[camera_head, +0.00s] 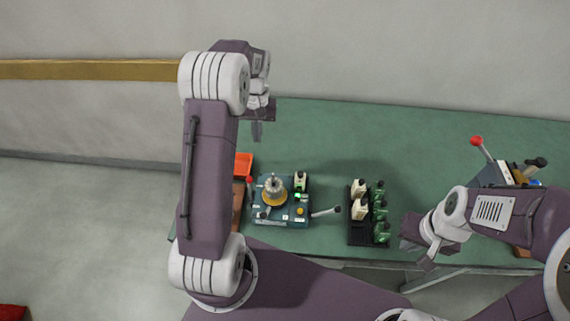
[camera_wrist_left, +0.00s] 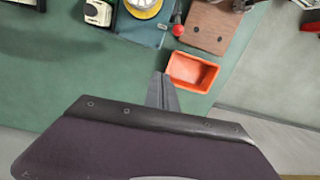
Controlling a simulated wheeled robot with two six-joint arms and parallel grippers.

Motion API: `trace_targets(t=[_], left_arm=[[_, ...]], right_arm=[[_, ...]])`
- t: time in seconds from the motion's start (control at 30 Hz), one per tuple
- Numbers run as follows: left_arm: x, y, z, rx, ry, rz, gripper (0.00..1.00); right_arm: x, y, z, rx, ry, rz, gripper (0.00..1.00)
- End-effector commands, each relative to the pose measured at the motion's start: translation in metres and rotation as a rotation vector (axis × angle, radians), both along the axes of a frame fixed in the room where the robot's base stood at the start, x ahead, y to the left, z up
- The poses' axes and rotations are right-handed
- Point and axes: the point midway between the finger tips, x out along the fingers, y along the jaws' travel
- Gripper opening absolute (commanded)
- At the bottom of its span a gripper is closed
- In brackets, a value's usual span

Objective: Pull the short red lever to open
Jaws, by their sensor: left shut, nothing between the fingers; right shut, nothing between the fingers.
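A short lever with a red ball knob (camera_head: 249,180) stands at the left edge of the blue winding machine (camera_head: 268,214). The knob also shows in the left wrist view (camera_wrist_left: 178,30), beside the machine's blue base. My left gripper (camera_head: 257,131) is shut and empty, above the table behind the machine. Its shut fingers show in the left wrist view (camera_wrist_left: 162,90), apart from the red knob. My right gripper (camera_head: 416,250) is shut and empty, right of the black rack. A second, longer lever with a red knob (camera_head: 477,141) rises from a device at the right.
An orange bin (camera_wrist_left: 192,72) sits near the red knob, beside a brown board (camera_wrist_left: 216,27). A black rack (camera_head: 359,236) holds several white and green parts. A silver lever (camera_head: 326,212) sticks out right of the machine. The green table (camera_head: 340,130) is clear behind them.

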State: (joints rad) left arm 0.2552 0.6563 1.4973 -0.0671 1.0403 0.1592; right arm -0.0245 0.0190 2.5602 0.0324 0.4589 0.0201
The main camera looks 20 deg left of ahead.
Motion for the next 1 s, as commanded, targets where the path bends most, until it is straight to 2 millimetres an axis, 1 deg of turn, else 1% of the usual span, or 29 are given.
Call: trace_targets(t=[0.03, 0.1, 0.2, 0.3, 0.53, 0.67, 0.77, 1.0], left_arm=[[0.000, 0.012, -0.016, -0.003, 0.014, 0.026, 0.00], [-0.006, 0.022, -0.032, -0.012, 0.041, 0.052, 0.00], [-0.014, 0.028, -0.044, -0.020, 0.069, 0.074, 0.00], [-0.016, 0.032, -0.045, -0.021, 0.070, 0.084, 0.00], [-0.016, 0.031, -0.045, -0.022, 0.070, 0.083, 0.00], [-0.018, 0.031, -0.053, -0.022, 0.073, 0.083, 0.00], [-0.021, 0.031, -0.069, -0.023, 0.073, 0.083, 0.00], [-0.029, 0.032, -0.121, -0.022, 0.075, 0.083, 0.00]], right_arm=[[0.000, 0.000, -0.003, 0.000, 0.000, 0.000, 0.00], [0.000, 0.000, -0.005, 0.000, 0.000, 0.000, 0.00], [0.000, 0.000, -0.005, 0.000, 0.000, 0.000, 0.00], [0.000, 0.000, -0.006, 0.000, 0.000, 0.000, 0.00], [0.000, 0.000, -0.005, 0.000, 0.000, 0.000, 0.00], [0.000, 0.000, -0.004, 0.000, 0.000, 0.000, 0.00], [0.000, 0.000, -0.002, 0.000, 0.000, 0.000, 0.00], [0.000, 0.000, 0.005, 0.000, 0.000, 0.000, 0.00]])
